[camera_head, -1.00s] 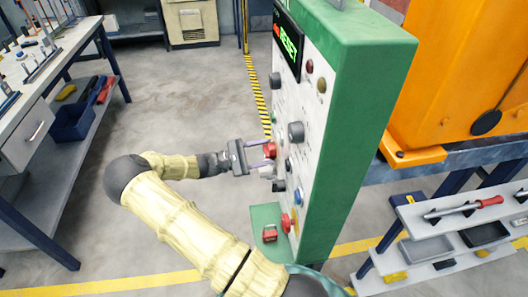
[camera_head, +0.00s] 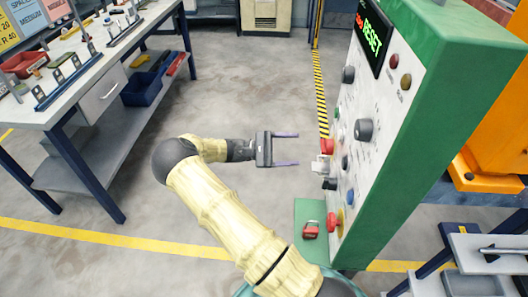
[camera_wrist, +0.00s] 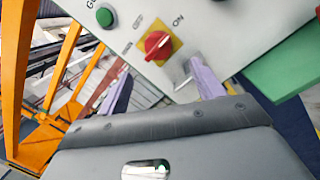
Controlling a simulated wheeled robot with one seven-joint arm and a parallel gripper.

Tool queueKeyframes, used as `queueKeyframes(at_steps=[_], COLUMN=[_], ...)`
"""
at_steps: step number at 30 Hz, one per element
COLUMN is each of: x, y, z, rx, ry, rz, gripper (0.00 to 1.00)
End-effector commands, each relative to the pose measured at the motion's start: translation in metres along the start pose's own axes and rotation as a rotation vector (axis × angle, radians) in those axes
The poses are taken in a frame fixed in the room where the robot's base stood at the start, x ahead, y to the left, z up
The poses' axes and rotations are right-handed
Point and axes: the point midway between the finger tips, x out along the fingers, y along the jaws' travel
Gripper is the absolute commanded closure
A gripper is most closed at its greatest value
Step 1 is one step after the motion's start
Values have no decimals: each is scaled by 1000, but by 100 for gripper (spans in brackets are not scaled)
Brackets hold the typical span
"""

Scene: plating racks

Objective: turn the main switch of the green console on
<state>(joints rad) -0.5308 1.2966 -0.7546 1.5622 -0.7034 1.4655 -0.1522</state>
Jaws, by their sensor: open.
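The green console (camera_head: 440,120) stands at the right in the head view, its white panel facing left. The main switch, a red knob (camera_head: 326,146), sits midway down the panel. In the wrist view the red knob (camera_wrist: 157,44) sits on a yellow plate between printed labels; ON is readable. Its exact setting is hard to tell. A pale metal bracket (camera_wrist: 183,72) sticks out beside it. My gripper (camera_head: 298,149) is open and empty, fingers pointing at the panel, a short gap away from the knob. In the wrist view both fingers (camera_wrist: 160,88) show below the knob.
A red padlock (camera_head: 310,229) sits on the green ledge below. A green button (camera_wrist: 105,17) is near the switch. A workbench (camera_head: 80,90) stands left, a shelf (camera_head: 480,282) lower right. Floor between is clear.

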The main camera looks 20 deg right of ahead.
Motion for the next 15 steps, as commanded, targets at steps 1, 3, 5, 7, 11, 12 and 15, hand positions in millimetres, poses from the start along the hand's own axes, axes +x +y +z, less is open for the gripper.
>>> queueKeyframes(at_steps=[1, 3, 5, 7, 11, 12, 15], x=[-11, -26, -37, -51, -72, -76, -82], y=[0, -1, -1, -2, -1, -1, -1], z=[-2, -2, -2, -2, -2, -2, -1], rx=[2, 2, 2, 1, 0, 0, -1], ry=[3, 3, 3, 3, 2, 0, -1], rz=[3, 3, 3, 2, 3, 2, -1], gripper=[33, 33, 33, 33, 33, 33, 33])
